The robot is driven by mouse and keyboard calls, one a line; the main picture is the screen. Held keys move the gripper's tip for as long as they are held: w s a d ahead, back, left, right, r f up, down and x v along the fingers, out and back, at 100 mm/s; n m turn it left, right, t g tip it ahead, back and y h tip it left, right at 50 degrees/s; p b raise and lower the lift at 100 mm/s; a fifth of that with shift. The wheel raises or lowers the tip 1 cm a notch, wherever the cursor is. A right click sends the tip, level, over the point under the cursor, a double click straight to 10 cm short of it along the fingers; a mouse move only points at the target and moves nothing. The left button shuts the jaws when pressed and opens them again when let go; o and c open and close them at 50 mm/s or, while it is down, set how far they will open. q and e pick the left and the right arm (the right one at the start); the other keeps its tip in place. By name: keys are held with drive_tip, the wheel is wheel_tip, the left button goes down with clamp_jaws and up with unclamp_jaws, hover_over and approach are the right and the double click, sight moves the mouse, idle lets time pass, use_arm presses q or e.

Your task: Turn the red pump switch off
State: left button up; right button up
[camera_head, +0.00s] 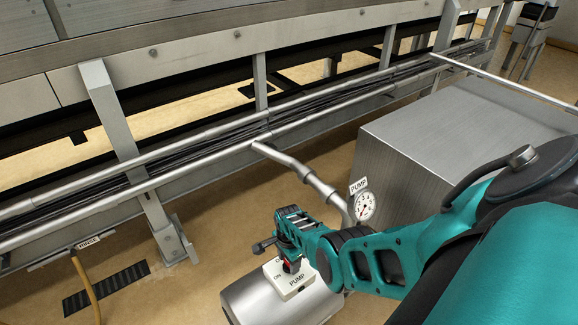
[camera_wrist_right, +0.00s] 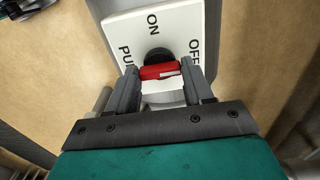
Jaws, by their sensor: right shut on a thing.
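The red pump switch (camera_wrist_right: 158,72) is a short red handle on a black round hub. It sits on a white plate (camera_wrist_right: 125,27) marked ON, OFF and PUMP. In the wrist view the handle lies crosswise, and my right gripper (camera_wrist_right: 166,84) has a finger at each end of it, shut on it. In the head view the white PUMP box (camera_head: 297,283) sits on a metal cylinder, and my right gripper (camera_head: 287,260) comes down over it, hiding most of the red handle. I cannot tell which label the handle points to. My left gripper is out of view.
A round gauge (camera_head: 365,206) with a PUMP tag stands on the pipe (camera_head: 300,168) behind the gripper. A large metal box (camera_head: 405,150) is to the right. Long rails (camera_head: 120,185) run behind. A RINSE tag (camera_head: 87,243) and hose are at left.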

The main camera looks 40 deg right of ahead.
drive_tip(key=o, duration=1)
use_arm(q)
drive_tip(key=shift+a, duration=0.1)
use_arm(e)
drive_tip(key=shift+o, duration=0.2)
use_arm(q)
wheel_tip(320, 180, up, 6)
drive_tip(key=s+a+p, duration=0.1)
drive_tip(key=p, duration=0.8)
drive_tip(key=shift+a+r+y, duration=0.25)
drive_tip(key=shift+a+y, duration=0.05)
use_arm(e)
wheel_tip(320, 180, up, 13)
drive_tip(key=shift+f, duration=0.1)
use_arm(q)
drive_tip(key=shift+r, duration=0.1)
